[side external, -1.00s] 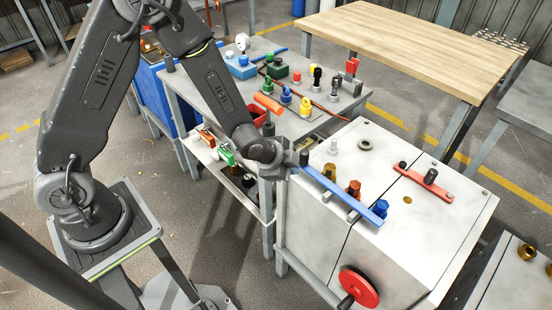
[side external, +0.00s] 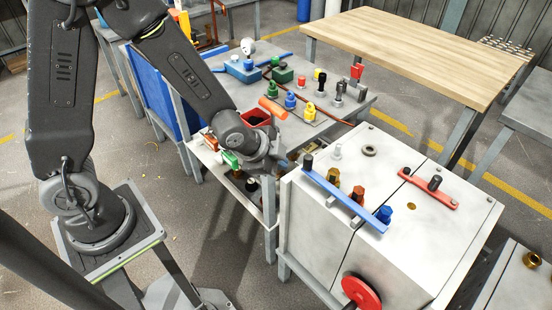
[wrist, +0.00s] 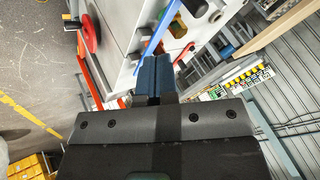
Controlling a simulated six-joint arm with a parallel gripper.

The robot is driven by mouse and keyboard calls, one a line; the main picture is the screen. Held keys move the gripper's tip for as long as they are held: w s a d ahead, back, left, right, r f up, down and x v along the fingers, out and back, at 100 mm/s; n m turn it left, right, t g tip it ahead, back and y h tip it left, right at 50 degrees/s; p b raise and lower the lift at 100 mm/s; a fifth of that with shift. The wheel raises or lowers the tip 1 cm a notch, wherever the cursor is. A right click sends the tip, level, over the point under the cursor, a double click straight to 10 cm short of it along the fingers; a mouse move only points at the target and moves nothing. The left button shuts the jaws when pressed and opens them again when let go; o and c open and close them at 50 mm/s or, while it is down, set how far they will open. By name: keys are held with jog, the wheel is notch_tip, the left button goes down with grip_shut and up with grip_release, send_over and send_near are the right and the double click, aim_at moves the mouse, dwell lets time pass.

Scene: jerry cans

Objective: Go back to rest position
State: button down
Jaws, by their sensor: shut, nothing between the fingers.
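My gripper (side external: 282,163) is shut and empty. It hangs to the left of the white cabinet (side external: 400,235), near the edge of the grey table, and is apart from the blue lever (side external: 345,202) on the cabinet top. In the wrist view my shut fingers (wrist: 154,75) point toward the cabinet, with the blue lever (wrist: 158,30) beyond them. The lever's black knob (side external: 308,161) is in plain view at its left end.
The grey table (side external: 345,112) behind holds several small coloured cans and fittings. An orange cylinder (side external: 272,108) lies behind my gripper. A red lever (side external: 427,188) and a red handwheel (side external: 361,292) are on the cabinet. Open floor lies front left.

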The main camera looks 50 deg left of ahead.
jog(key=s+a+r+n, duration=0.2)
jog(key=s+r+n, duration=0.3)
jog(key=s+r, duration=0.3)
jog(key=s+a+r+n+g+y, duration=0.1)
jog(key=s+a+r+n, duration=0.2)
jog(key=s+r+n, duration=0.3)
jog(key=s+r, duration=0.3)
jog(key=r, duration=0.3)
jog(key=shift+a+g, duration=0.3)
jog(key=shift+a, duration=0.05)
